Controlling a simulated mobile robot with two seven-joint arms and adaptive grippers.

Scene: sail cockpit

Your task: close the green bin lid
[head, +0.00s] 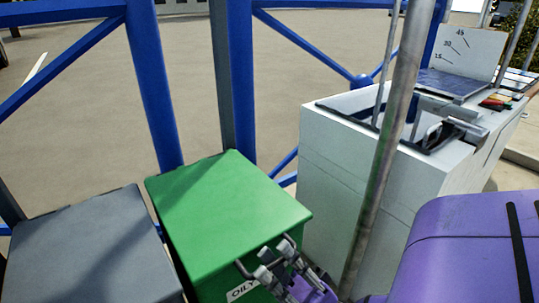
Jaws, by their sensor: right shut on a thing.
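The green bin (190,242) stands at the lower middle, with a white label reading "OILY" (242,289) on its front. Its green lid (225,205) lies over the top and looks about level; I see no clear gap under it, but its front edge is partly covered by my gripper. My right gripper (277,262) is at the front edge of the lid, shut on the dark lid handle (241,268), whose end shows left of the fingers. My left gripper is not in view.
A grey bin (85,245) stands left of the green one. Blue posts and rails (155,85) rise behind. A slanting metal pole (384,150) stands to the right, in front of a white cabinet (340,180) with a solar panel (448,83) on top.

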